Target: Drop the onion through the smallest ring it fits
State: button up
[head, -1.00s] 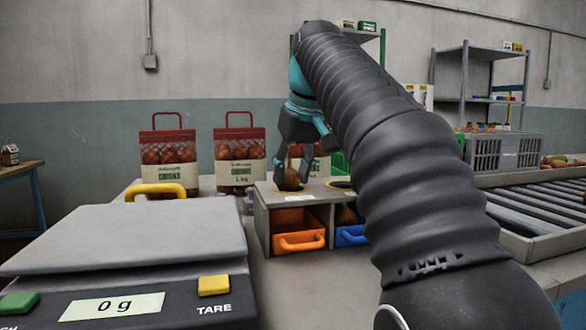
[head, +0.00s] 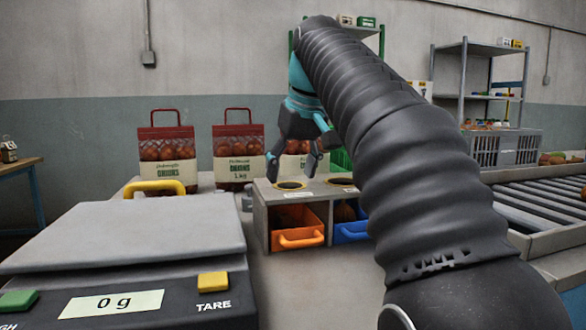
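My gripper (head: 292,165) is open and empty, its two fingers apart just above the left ring (head: 290,185) of a grey sorting box. The left ring has a yellow rim and a dark, empty hole. The right ring (head: 341,181) is partly hidden by my arm. Below the left ring is an orange drawer (head: 300,238); below the right one is a blue drawer (head: 350,233), with something brown above it.
A scale (head: 130,240) reading 0 g fills the left foreground. Red-topped onion bags (head: 167,160) stand behind the box. A roller conveyor (head: 540,205) and grey crate (head: 500,148) are at right. My arm covers the middle right.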

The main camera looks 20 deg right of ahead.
jog(key=v, duration=0.6)
jog(key=shift+r, duration=0.3)
jog(key=shift+s+r, duration=0.3)
jog(key=shift+r, duration=0.1)
jog(key=shift+d, duration=0.1)
dwell(0.7)
